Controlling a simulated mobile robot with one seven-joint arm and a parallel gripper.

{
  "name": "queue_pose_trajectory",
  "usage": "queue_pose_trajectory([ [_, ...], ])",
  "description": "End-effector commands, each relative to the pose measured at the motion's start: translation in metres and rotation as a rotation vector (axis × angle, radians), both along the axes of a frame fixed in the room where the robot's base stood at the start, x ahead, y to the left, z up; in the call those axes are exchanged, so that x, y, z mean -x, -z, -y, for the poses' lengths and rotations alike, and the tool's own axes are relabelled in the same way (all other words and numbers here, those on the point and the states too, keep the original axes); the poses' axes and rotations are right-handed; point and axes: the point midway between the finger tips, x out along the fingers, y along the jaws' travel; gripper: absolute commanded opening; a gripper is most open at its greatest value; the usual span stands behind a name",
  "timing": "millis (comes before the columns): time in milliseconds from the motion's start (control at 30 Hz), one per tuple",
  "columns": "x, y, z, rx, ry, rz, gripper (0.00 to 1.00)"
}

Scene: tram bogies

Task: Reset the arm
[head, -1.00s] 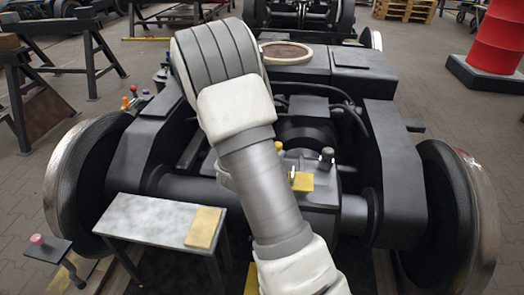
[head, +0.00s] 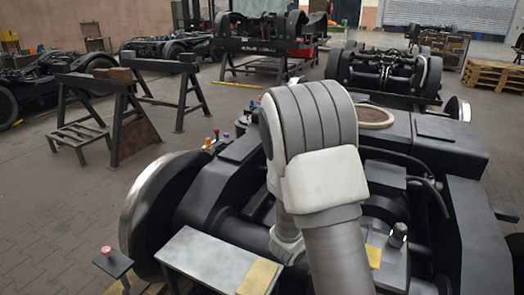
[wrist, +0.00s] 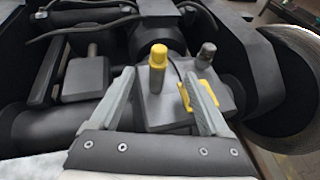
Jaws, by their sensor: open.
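My arm rises in front of the black bogie (head: 240,215) in the head view, and its bent elbow hides part of the bogie frame. My gripper is hidden behind the arm there. In the wrist view my gripper (wrist: 160,98) is open, with its two grey fingers apart and nothing held. Beyond and between the fingers a yellow-capped knob (wrist: 158,57) stands on a grey block (wrist: 165,105). A dark knob (wrist: 207,52) stands to its right, and a yellow bracket (wrist: 205,95) is partly behind the right finger.
A small grey table (head: 215,258) with a yellow pad stands in front of the bogie. A pink button post (head: 107,252) is at its left. Trestles (head: 120,110) and more bogies (head: 385,75) stand behind.

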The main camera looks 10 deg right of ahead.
Motion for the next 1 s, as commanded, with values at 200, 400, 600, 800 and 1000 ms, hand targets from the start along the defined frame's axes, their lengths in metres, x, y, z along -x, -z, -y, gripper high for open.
queue_pose_trajectory([
  [200, 0.019, -0.034, 0.012, -0.080, 0.156, 0.111, 0.80],
  [400, 0.064, -0.077, 0.023, -0.251, 0.431, 0.296, 0.80],
  [600, 0.112, -0.104, 0.019, -0.455, 0.694, 0.470, 0.80],
  [800, 0.155, -0.121, -0.001, -0.689, 0.935, 0.624, 0.80],
  [1000, 0.189, -0.134, -0.035, -0.953, 1.153, 0.749, 0.80],
])
